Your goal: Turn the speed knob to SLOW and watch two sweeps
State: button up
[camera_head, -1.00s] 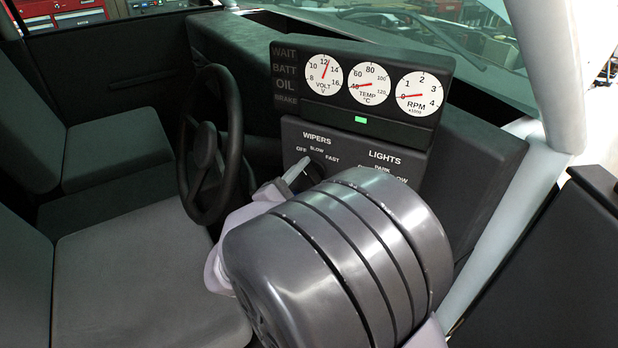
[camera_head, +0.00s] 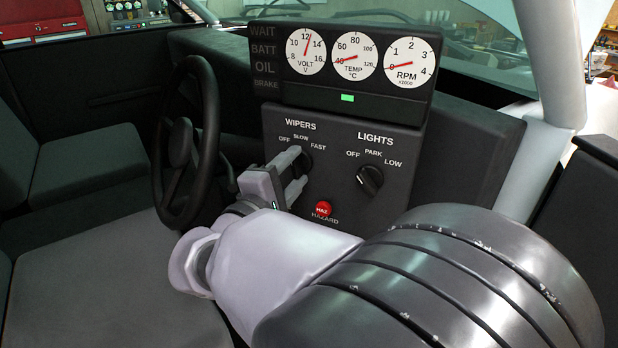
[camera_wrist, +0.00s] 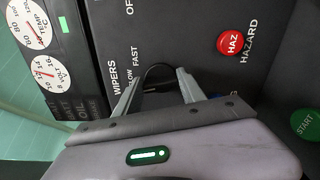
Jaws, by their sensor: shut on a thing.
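The WIPERS speed knob (camera_head: 304,160) is a dark round knob on the black dash panel, under the words OFF, SLOW and FAST. My gripper (camera_head: 297,168) is shut on this knob, one finger on each side, reaching in from the lower left. In the wrist view, my gripper (camera_wrist: 160,80) has its two grey fingers around the dark knob (camera_wrist: 157,74). The fingers hide much of the knob, and I cannot tell which word its pointer faces. No wiper motion can be made out on the windshield (camera_head: 490,40).
The LIGHTS knob (camera_head: 369,180) is right of the fingers, and the red HAZARD button (camera_head: 323,208) is below them. The steering wheel (camera_head: 208,130) stands close on the left. Gauges (camera_head: 353,57) sit above. A green START button (camera_wrist: 307,124) shows in the wrist view.

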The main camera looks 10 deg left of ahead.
jog(key=shift+f+m+b, duration=0.2)
jog(key=shift+m+b, duration=0.8)
jog(key=shift+b, duration=0.6)
jog(key=shift+r, duration=0.15)
jog(key=o, duration=1.4)
jog(key=shift+c, duration=0.2)
